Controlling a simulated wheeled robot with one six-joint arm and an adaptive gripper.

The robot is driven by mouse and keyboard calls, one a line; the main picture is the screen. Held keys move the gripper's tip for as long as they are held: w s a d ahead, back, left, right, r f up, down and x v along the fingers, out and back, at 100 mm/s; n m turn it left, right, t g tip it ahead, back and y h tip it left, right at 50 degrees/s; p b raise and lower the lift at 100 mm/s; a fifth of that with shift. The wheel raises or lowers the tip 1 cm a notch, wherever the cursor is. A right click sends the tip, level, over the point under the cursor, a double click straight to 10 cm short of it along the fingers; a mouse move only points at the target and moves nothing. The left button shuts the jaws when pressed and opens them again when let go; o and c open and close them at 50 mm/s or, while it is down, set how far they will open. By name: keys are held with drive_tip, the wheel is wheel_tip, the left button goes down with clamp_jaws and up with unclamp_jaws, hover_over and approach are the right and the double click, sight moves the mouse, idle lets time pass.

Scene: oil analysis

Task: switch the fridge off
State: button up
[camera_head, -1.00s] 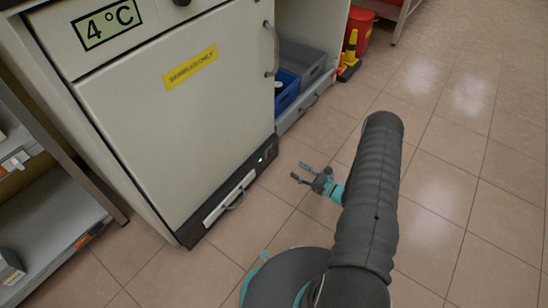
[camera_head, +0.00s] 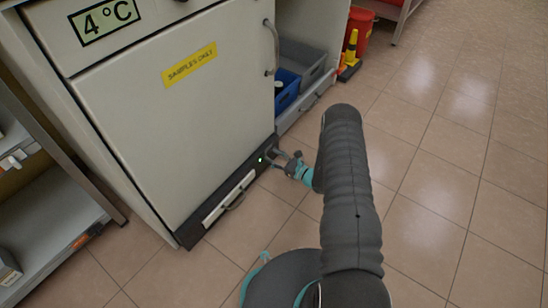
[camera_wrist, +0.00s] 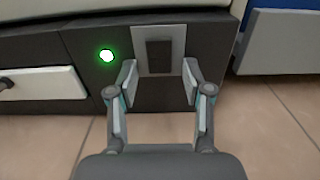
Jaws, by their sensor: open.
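The fridge (camera_head: 160,115) is a pale cabinet with a "4 °C" display and a yellow "SAMPLES ONLY" label on its shut door. Along its bottom runs a dark base panel (camera_head: 190,234). In the wrist view a dark rocker switch (camera_wrist: 159,56) sits on a grey plate (camera_wrist: 178,38) in that panel. A lit green lamp (camera_wrist: 107,56) is left of the switch. My gripper (camera_wrist: 160,82) is open and empty, its fingertips on either side of the switch plate, close to the panel. It also shows at the fridge's lower right corner (camera_head: 284,155), where the switch is hidden.
A white drawer front with a handle (camera_head: 230,198) is left of the lamp. A blue bin (camera_head: 287,92) and a grey bin stand in the open bay to the right. A shelf unit (camera_head: 50,205) is at left. The tiled floor at right is clear.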

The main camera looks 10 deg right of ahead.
drive_tip(key=shift+c, duration=0.2)
clamp_jaws()
drive_tip(key=shift+d+r+g+h+p, duration=0.1)
drive_tip(key=shift+r+g+h+p, duration=0.45)
drive_tip(key=shift+p, duration=0.2)
drive_tip(key=shift+s+f+g+h+p, duration=0.1)
drive_tip(key=shift+f+g+h+p, duration=0.2)
drive_tip(key=shift+g+h, duration=0.2)
drive_tip(key=shift+o, duration=0.2)
unclamp_jaws()
